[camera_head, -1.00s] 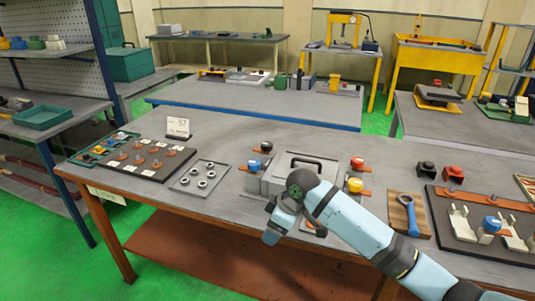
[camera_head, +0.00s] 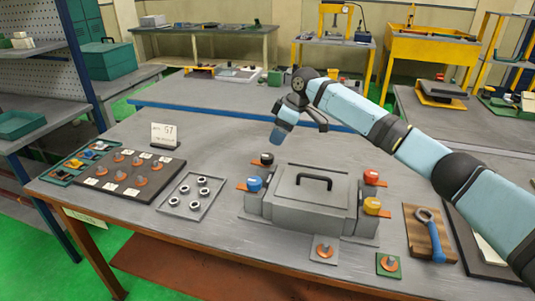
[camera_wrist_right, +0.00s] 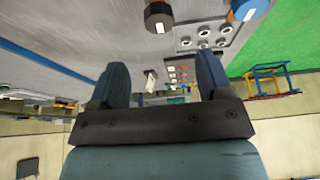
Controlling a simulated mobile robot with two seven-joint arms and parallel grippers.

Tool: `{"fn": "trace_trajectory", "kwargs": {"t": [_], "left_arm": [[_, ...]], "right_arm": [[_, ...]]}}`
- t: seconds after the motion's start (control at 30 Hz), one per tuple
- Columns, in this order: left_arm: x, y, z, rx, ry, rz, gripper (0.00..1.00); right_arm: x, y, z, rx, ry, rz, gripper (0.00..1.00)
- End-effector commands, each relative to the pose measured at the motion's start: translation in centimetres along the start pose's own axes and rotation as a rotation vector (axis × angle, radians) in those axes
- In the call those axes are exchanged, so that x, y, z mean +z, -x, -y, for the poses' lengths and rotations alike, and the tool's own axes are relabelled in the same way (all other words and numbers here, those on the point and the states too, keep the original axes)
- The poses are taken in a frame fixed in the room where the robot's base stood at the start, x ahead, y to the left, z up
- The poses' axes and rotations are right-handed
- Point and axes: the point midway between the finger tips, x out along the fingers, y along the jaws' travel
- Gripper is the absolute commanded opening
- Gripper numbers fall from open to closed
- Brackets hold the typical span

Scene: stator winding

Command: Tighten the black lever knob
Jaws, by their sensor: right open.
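The black lever knob (camera_head: 267,158) sits on an orange lever at the back left corner of the grey box (camera_head: 310,196). In the right wrist view the black knob (camera_wrist_right: 158,16) shows at the top, beyond the fingertips. My right gripper (camera_head: 278,138) is just above and behind the black knob in the head view, apart from it. Its two fingers (camera_wrist_right: 162,75) are spread with nothing between them. A blue knob (camera_head: 254,184) is at the front left of the box. A red knob (camera_head: 371,175) and a yellow knob (camera_head: 372,205) are on its right side. My left gripper is out of view.
A tray of metal rings (camera_head: 192,195) and a dark board of copper-coloured parts (camera_head: 128,172) lie to the left. A white sign (camera_head: 164,135) stands behind them. A blue wrench on a wooden board (camera_head: 431,232) lies to the right. The box has a raised black handle (camera_head: 314,180).

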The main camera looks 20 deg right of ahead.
Motion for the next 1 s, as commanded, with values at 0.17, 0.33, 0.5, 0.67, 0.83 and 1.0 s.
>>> {"fn": "trace_trajectory", "kwargs": {"t": [0.17,0.33,0.5,0.67,0.83,1.0], "left_arm": [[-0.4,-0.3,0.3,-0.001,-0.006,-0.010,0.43],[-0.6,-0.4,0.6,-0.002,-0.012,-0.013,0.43],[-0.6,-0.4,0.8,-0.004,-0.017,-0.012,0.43],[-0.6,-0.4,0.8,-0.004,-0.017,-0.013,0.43],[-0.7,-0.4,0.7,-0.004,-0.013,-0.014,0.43],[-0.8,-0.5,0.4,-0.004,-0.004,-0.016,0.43]], "right_arm": [[0.1,-4.2,0.1,-0.002,-0.001,0.002,0.72],[0.0,-7.2,0.1,-0.001,0.000,0.002,0.72],[0.0,-8.9,0.1,0.000,0.000,0.001,0.72],[0.0,-9.5,0.1,0.001,0.000,0.001,0.72],[0.0,-9.5,0.1,0.001,0.000,0.001,0.72],[0.0,-9.5,0.1,0.000,0.000,0.001,0.45]]}}
